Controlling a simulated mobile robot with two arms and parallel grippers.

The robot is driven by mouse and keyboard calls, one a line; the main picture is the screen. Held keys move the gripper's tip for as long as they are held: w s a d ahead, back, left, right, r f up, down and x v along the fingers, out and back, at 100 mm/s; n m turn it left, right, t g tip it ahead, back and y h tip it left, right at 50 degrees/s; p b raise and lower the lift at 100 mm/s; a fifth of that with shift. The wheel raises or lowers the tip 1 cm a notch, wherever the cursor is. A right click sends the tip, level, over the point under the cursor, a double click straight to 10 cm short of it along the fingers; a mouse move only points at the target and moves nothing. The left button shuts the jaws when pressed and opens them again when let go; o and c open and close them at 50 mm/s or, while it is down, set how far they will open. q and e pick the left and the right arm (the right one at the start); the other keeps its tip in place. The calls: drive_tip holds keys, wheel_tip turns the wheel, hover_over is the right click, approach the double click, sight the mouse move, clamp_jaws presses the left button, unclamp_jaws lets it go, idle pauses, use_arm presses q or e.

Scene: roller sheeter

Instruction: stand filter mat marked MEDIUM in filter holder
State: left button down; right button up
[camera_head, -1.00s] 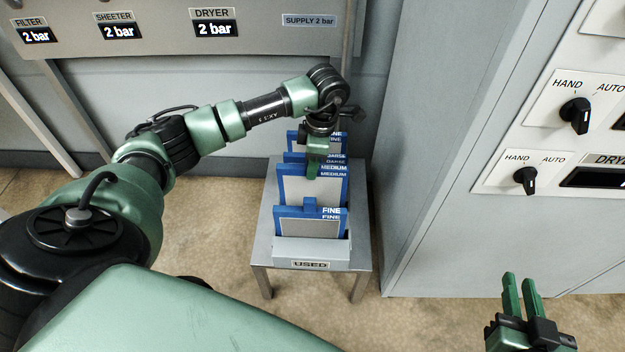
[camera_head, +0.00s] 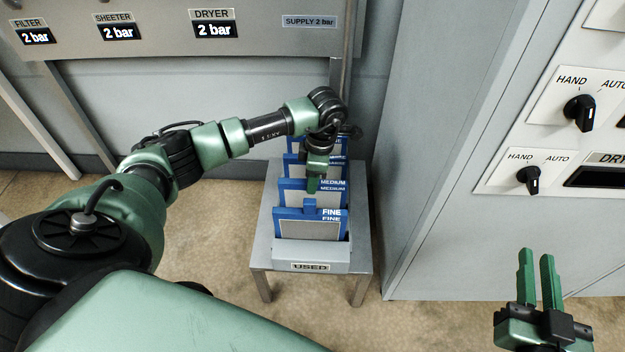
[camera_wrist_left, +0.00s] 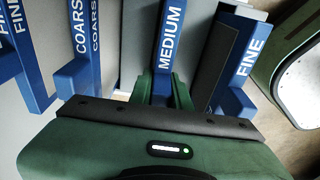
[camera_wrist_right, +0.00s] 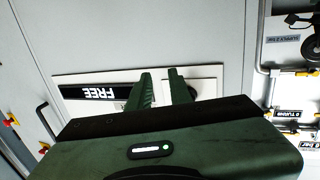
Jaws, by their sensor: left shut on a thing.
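The filter mat marked MEDIUM (camera_head: 333,184) is a grey panel with a blue frame and stands upright in the row of mats in the head view. My left gripper (camera_head: 313,184) is above it, shut on its blue top tab; in the left wrist view the MEDIUM label (camera_wrist_left: 170,42) lies between the fingers. The grey filter holder (camera_head: 310,254), labelled USED, sits on a small metal stand. The MEDIUM mat's lower edge is hidden behind the FINE mat, so I cannot tell whether it is fully seated. My right gripper (camera_head: 539,279) is empty, its fingers apart.
A FINE mat (camera_head: 285,222) stands in front of the MEDIUM mat. A COARSE mat (camera_wrist_left: 78,75) and another FINE mat (camera_wrist_left: 20,70) are behind it. A grey cabinet (camera_head: 450,235) with HAND/AUTO knobs is close on the right. Floor is clear left of the stand.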

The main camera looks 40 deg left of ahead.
use_arm(q)
drive_tip(key=c, duration=1.3)
unclamp_jaws()
use_arm(e)
drive_tip(key=shift+r, duration=0.2)
use_arm(q)
drive_tip(key=shift+f, duration=0.15)
wheel_tip(320, 180, up, 3)
drive_tip(key=shift+d+r+p, duration=0.15)
drive_tip(key=shift+p, duration=0.35)
drive_tip(key=r, duration=0.2)
drive_tip(key=d+r+p, duration=0.1)
drive_tip(key=r, duration=0.1)
drive_tip(key=shift+r, duration=0.1)
drive_tip(key=shift+d+r, duration=0.1)
drive_tip(key=shift+r, duration=0.1)
use_arm(e)
drive_tip(key=s+d+f+g+h, duration=0.1)
drive_tip(key=s+f+g, duration=0.1)
drive_tip(key=f, duration=0.3)
drive_tip(key=s+d+f+g, duration=0.1)
drive_tip(key=s+f+g, duration=0.1)
drive_tip(key=f+g, duration=0.1)
drive_tip(key=shift+d+f+g+h, duration=0.25)
drive_tip(key=shift+f+g+h, duration=0.15)
drive_tip(key=shift+f, duration=0.5)
drive_tip(key=shift+s, duration=0.1)
